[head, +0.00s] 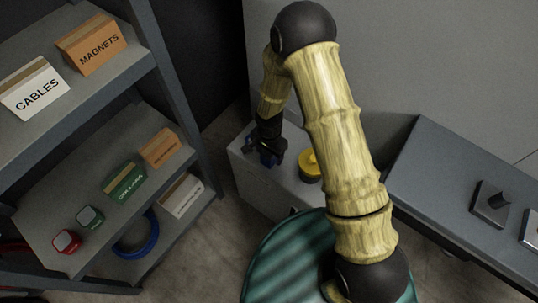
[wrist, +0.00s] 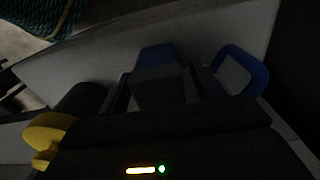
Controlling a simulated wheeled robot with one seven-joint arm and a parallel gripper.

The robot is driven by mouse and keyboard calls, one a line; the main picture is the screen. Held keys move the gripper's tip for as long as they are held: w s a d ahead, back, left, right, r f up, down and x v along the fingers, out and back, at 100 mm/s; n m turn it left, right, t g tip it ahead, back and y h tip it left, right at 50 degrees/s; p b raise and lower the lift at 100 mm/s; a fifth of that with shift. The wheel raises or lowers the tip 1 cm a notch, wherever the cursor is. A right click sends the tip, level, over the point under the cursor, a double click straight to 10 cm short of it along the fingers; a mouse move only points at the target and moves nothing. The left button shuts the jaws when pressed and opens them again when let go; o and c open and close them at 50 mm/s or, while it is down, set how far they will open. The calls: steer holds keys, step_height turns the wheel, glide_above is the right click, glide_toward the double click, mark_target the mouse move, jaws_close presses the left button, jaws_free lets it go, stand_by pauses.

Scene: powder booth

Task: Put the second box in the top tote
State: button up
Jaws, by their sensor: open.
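Several labelled boxes stand on the shelf unit at left in the head view. On its top shelf are a white CABLES box (head: 35,89) and an orange MAGNETS box (head: 91,44). Lower are a green box (head: 125,181), an orange-brown box (head: 160,149) and a white box (head: 182,196). I cannot tell which is the second box, and I make out no tote. My gripper (head: 270,157) is open, low over a grey cabinet top, away from the boxes. Blue parts show at it; the dark wrist view shows a blue block (wrist: 157,57) and a blue loop (wrist: 243,70).
A yellow round thing (head: 310,165) sits right of my gripper. A grey bench (head: 455,185) with dark knobs is at right. A red item (head: 66,241), a green item (head: 90,217) and a blue ring (head: 134,236) are on the lower shelves. Shelf posts border the floor gap.

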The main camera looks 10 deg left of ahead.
stand_by(0.4)
steer(key=c, duration=1.2)
step_height(320, 180, up, 18)
steer(key=p, duration=0.2)
steer(key=shift+r, duration=0.1)
